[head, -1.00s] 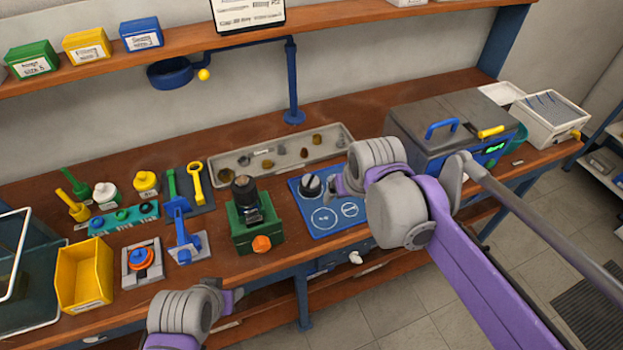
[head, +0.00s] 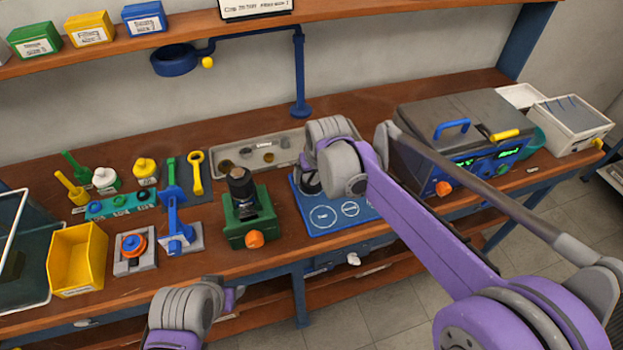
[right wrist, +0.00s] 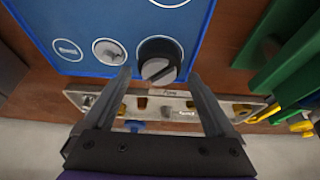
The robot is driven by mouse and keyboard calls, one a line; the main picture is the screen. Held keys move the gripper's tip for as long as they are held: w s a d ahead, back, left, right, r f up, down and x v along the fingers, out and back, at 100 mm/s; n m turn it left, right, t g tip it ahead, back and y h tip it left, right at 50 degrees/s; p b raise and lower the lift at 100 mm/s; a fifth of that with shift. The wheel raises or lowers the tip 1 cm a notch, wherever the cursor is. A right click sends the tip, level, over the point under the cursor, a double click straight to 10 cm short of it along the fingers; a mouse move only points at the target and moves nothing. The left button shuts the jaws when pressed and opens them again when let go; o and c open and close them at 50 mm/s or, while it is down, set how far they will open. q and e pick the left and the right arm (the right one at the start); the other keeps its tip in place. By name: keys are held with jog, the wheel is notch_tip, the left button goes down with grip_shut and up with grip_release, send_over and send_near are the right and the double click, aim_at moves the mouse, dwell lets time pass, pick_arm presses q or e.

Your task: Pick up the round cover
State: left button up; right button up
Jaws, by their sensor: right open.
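The round cover, a black disc with a raised grey bar across its top, lies on the blue mat (head: 345,222). In the right wrist view the cover (right wrist: 160,60) sits near the mat's edge, just ahead of and between the fingertips of my right gripper (right wrist: 160,75). That gripper is open and nothing is held. In the head view the cover (head: 311,184) is partly hidden by my right wrist, and the fingers are hard to make out. My left gripper (head: 232,297) is at the bottom of the head view, its fingers not clearly visible.
A green fixture (head: 248,215) with a black cylinder stands left of the mat. A long grey parts tray (head: 225,152) lies behind. A grey test box (head: 465,125) is at the right, and a yellow bin (head: 77,260) at the left.

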aim_at(311, 178)
jog(key=x, duration=0.3)
jog(key=shift+w+f, duration=0.2)
jog(key=shift+w, duration=0.05)
jog(key=c, duration=1.1)
